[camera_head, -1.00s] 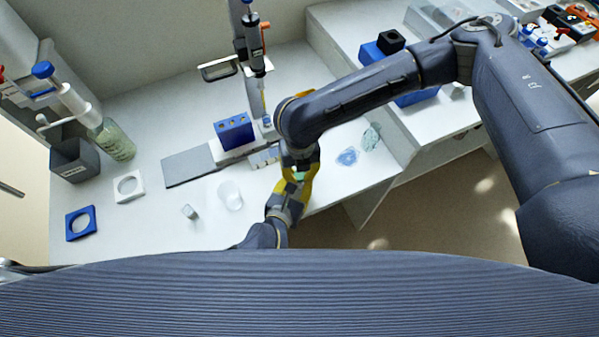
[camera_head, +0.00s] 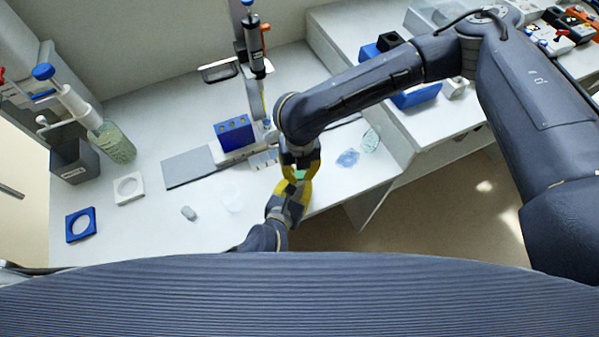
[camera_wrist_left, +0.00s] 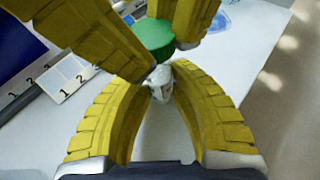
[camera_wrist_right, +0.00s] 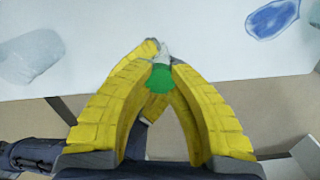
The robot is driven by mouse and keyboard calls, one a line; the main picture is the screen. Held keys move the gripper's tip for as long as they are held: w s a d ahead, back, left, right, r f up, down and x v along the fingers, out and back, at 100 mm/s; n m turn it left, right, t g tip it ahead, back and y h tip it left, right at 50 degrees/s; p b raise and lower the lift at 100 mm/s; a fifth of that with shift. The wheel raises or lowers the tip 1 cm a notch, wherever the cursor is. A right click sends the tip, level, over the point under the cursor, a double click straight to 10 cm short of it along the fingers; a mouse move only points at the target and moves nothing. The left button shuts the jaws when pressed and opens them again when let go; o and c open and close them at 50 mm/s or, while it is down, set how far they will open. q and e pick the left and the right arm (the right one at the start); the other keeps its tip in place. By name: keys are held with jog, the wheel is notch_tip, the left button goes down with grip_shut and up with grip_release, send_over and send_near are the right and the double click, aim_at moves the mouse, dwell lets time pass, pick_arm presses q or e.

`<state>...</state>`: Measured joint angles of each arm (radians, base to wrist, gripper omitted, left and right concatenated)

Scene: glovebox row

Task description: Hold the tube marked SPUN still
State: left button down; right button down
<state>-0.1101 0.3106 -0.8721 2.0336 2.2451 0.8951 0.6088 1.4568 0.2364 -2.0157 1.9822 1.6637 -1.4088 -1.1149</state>
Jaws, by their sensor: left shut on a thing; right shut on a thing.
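The tube has a green cap (camera_wrist_left: 152,36) and a whitish body (camera_wrist_left: 162,84); no SPUN marking is readable on it. My left gripper (camera_wrist_left: 160,74) is shut on the tube's body just below the cap. My right gripper (camera_wrist_right: 161,58) reaches in from the opposite side, its yellow fingers shut about the cap end. The cap also shows between the right fingers in the right wrist view (camera_wrist_right: 160,80). In the head view both grippers meet above the bench's front edge, and only a bit of green (camera_head: 299,174) shows between them. Most of the tube's body is hidden.
A blue block with holes (camera_head: 234,132) stands behind the grippers beside a grey plate (camera_head: 190,168). A blue crumpled thing (camera_head: 348,158) and a pale green one (camera_head: 371,139) lie to the right. A small grey piece (camera_head: 188,213) lies left. The bench's front edge is close.

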aim_at(300, 173)
pick_arm(q)
jog(key=shift+f, duration=0.1)
pick_arm(e)
jog(key=shift+r, duration=0.35)
jog(key=shift+r, duration=1.85)
pick_arm(q)
jog(key=c, duration=1.2)
grip_release()
jog(key=shift+o, duration=0.2)
jog(key=shift+s, duration=0.1)
